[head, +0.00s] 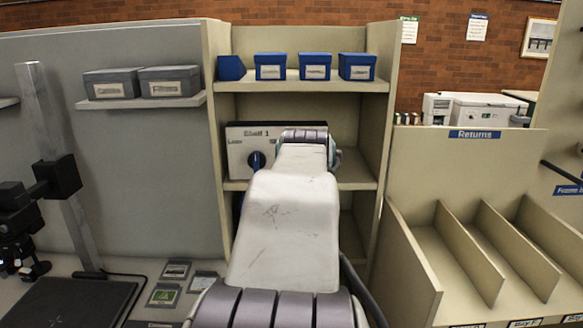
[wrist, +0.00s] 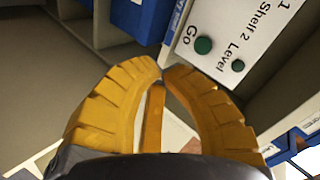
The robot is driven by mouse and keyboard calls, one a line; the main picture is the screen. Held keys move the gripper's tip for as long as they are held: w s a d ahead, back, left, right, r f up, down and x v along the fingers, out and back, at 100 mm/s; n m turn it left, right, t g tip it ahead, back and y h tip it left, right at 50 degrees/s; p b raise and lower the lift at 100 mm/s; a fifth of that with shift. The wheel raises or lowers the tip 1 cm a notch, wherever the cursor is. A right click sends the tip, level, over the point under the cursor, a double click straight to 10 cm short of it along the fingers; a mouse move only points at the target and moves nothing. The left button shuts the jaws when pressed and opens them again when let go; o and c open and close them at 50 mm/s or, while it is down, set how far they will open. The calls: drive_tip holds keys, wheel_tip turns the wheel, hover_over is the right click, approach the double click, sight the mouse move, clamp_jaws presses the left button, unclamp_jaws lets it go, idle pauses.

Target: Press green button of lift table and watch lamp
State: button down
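In the wrist view a pale control panel (wrist: 265,35) carries a larger round green button (wrist: 203,45) beside the word "Go". A smaller dark green round lamp (wrist: 238,65) sits beside "Level"; it does not look brightly lit. My gripper (wrist: 162,72) has yellow fingers with their tips together and nothing visible between them. The tips point toward the panel, just below the green button in the picture; I cannot tell whether they touch the panel. In the head view the panel (head: 238,158) shows "Shelf 1" and a blue knob (head: 256,160); my arm hides its right part and my gripper.
Blue boxes (head: 314,66) stand on the shelf above the panel. Grey boxes (head: 140,82) sit on a wall shelf at left. A Returns rack (head: 475,135) with slanted dividers stands at right. A dark stand (head: 45,180) is at far left.

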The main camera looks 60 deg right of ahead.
drive_tip(key=shift+w+d+r+m+t+h, duration=0.2)
drive_tip(key=shift+r+m, duration=0.2)
drive_tip(key=shift+m, duration=0.75)
drive_tip(key=shift+w+d+r+m+t+h, duration=0.15)
drive_tip(key=shift+r+m, duration=0.3)
drive_tip(key=shift+m, duration=0.65)
drive_tip(key=shift+w+d+r+m+t+h, duration=0.15)
drive_tip(key=shift+r+m, duration=0.25)
drive_tip(key=shift+m, duration=0.75)
drive_tip(key=shift+w+d, duration=0.1)
drive_tip(key=shift+d, duration=0.05)
drive_tip(key=d+r+p+x, duration=0.1)
drive_tip(key=p+x, duration=0.8)
drive_tip(key=x, duration=0.4)
drive_tip(key=shift+w+r, duration=0.2)
